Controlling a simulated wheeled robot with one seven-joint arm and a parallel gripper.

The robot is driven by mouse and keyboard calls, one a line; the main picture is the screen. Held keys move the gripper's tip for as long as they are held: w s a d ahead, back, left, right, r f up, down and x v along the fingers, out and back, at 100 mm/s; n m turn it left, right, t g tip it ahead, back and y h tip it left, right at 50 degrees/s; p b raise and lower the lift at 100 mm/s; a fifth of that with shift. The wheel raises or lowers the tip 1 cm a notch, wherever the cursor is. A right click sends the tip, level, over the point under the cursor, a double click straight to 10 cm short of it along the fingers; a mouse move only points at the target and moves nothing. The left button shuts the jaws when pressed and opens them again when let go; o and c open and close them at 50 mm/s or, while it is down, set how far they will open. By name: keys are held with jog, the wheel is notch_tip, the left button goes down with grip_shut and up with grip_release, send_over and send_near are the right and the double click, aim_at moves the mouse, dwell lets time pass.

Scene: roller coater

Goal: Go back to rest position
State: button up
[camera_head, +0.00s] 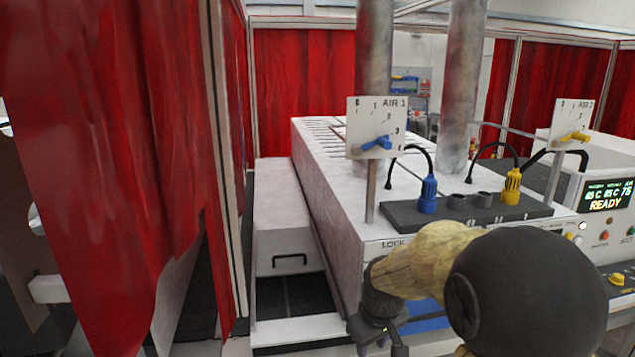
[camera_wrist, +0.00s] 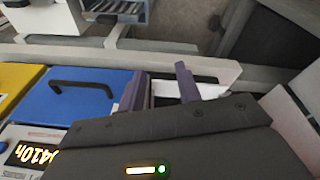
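My gripper (camera_head: 380,340) hangs low at the front of the white coater machine (camera_head: 345,200), with my arm reaching in from the lower right. In the wrist view, the two dark fingers of my gripper (camera_wrist: 162,80) stand apart with nothing between them. Beyond the fingers is a white bar or ledge (camera_wrist: 215,72). A blue panel with a black handle (camera_wrist: 75,105) lies to the left of the fingers, apart from them. My arm hides part of the machine's front in the head view.
The AIR 1 dial (camera_head: 377,127) has a blue lever, and the AIR 2 dial (camera_head: 572,126) a yellow one. Blue (camera_head: 428,195) and yellow (camera_head: 512,187) plugs stand on a dark strip. A display (camera_head: 607,194) reads READY. A red curtain (camera_head: 110,150) hangs at left.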

jog(key=s+d+f+m, duration=0.2)
jog(key=s, duration=0.5)
jog(key=s+d+f+m, duration=0.2)
jog(key=s+m, duration=0.1)
jog(key=s, duration=0.5)
